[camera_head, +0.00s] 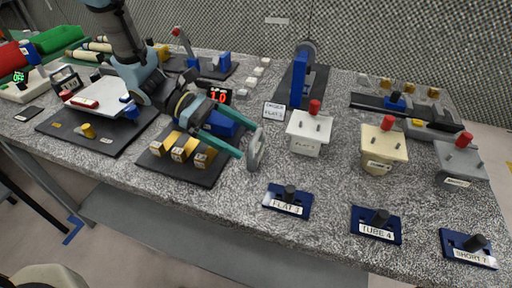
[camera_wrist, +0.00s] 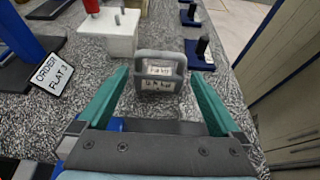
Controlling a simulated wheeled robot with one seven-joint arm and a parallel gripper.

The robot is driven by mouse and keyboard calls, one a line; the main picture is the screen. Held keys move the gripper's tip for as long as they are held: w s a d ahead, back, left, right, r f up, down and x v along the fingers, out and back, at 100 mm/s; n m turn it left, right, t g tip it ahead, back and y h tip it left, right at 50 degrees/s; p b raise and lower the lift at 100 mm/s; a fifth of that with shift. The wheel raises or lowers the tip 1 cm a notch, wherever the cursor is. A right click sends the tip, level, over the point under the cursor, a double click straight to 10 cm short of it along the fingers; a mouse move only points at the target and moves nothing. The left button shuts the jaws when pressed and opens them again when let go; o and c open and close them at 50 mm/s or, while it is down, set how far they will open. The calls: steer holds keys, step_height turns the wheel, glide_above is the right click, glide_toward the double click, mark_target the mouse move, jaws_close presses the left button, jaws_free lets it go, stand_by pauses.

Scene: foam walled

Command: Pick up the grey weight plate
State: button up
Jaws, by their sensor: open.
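The grey weight plate (camera_head: 256,150) stands upright on the speckled table, seen nearly edge-on in the head view. In the wrist view the plate (camera_wrist: 160,57) shows its face, with rounded corners, a slot at the top and white labels too small to read surely. My gripper (camera_head: 246,142) is open, with its green fingers reaching toward the plate. In the wrist view the gripper's fingers (camera_wrist: 158,75) lie to the left and right of the plate, apart from it. I cannot tell how far the tips reach around it.
A white block with a red knob (camera_head: 309,134) stands right of the plate. A blue "FLAT 3" base (camera_head: 287,201) lies in front. A black tray with yellow blocks (camera_head: 203,173) is left, below my arm. An "ORDER FLAT 3" sign (camera_head: 273,111) stands behind.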

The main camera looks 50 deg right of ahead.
mark_target(257, 147)
steer(key=p+x, duration=0.1)
steer(key=x, duration=0.4)
steer(key=shift+w+f+p, duration=0.15)
steer(key=shift+f+p, duration=0.2)
steer(key=shift+p, duration=0.05)
steer(key=shift+c, duration=0.4)
steer(key=shift+r, duration=0.1)
jaws_close()
